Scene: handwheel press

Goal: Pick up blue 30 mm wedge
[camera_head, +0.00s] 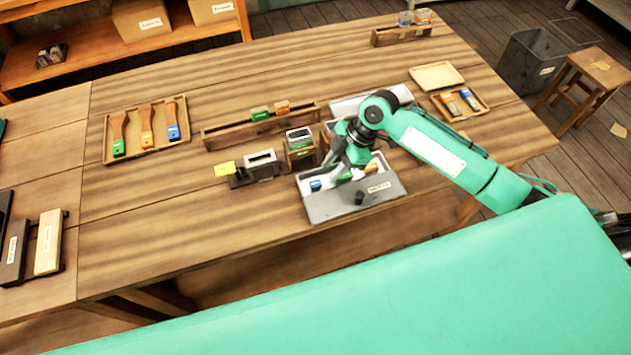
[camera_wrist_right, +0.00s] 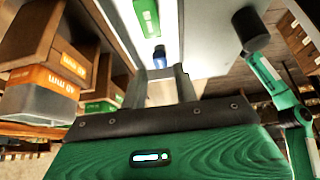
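A small blue piece (camera_head: 316,185) lies at the left end of the open grey metal box at the table's front edge; no size label is readable on it. A green piece and an orange piece (camera_head: 371,168) lie in the same box. My right gripper (camera_head: 349,174) is over this box, to the right of the blue piece. In the right wrist view the fingers (camera_wrist_right: 160,76) are apart with nothing between them. A blue piece (camera_wrist_right: 159,57) shows just beyond the fingertips, with a green piece (camera_wrist_right: 147,18) farther on. My left gripper is out of view.
A wooden tray (camera_head: 106,150) at the left holds tapered wooden pieces with green, orange and blue ends. A long wooden rack (camera_head: 230,133) and small labelled boxes (camera_head: 300,150) stand behind and left of the metal box. A black knob (camera_head: 359,197) rises from the box's front.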

